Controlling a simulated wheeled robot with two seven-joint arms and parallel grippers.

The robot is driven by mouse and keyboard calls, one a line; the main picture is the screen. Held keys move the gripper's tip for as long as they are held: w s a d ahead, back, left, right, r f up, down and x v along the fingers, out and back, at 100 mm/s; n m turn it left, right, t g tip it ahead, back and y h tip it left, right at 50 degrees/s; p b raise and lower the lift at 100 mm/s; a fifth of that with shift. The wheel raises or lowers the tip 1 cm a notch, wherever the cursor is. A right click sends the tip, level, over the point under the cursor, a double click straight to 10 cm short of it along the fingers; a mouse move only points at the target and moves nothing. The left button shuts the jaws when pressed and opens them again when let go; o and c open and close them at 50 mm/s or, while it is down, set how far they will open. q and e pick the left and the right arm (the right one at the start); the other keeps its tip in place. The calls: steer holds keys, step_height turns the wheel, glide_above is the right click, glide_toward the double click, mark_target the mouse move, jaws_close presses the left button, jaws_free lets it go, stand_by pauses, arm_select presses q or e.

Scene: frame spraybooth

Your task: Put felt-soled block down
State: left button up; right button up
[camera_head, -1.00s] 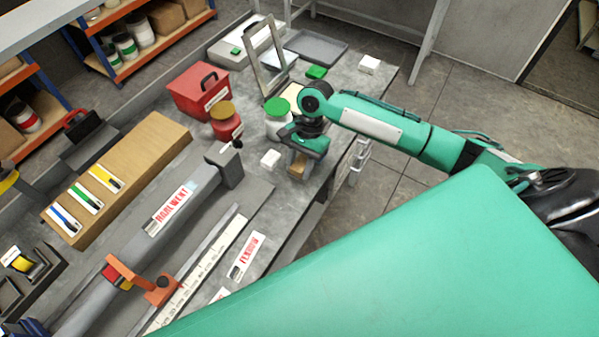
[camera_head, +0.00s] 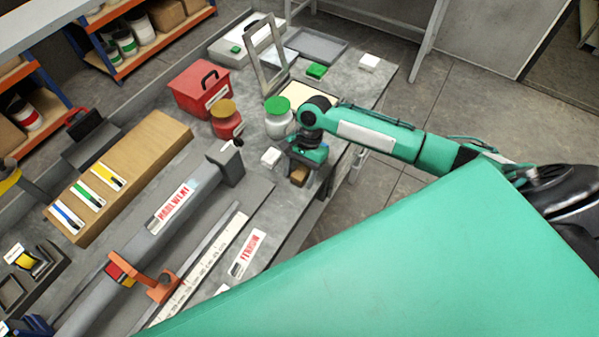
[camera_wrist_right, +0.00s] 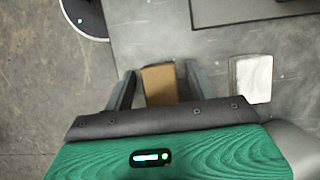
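A small brown block (camera_head: 299,175), which I take to be the felt-soled block, is at the right edge of the grey bench, under my right gripper (camera_head: 306,158). In the right wrist view the same block (camera_wrist_right: 160,83) lies between the two fingers of my right gripper (camera_wrist_right: 161,92). A narrow gap shows on each side of it, so the fingers look open around it. Its underside is hidden, and I cannot see any felt. My left gripper is not in view.
A white block (camera_head: 271,157) sits just left of my right gripper, with a green-lidded jar (camera_head: 279,118) behind. A red box (camera_head: 200,91), an orange-lidded red jar (camera_head: 226,120) and a metal frame (camera_head: 266,58) stand farther back. A long grey rail (camera_head: 150,240) fills the near left.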

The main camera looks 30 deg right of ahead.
steer(key=shift+r, duration=0.25)
steer(key=b+v, duration=0.2)
steer(key=v, duration=0.9)
steer(key=shift+r, duration=0.4)
steer(key=shift+w+d, duration=0.1)
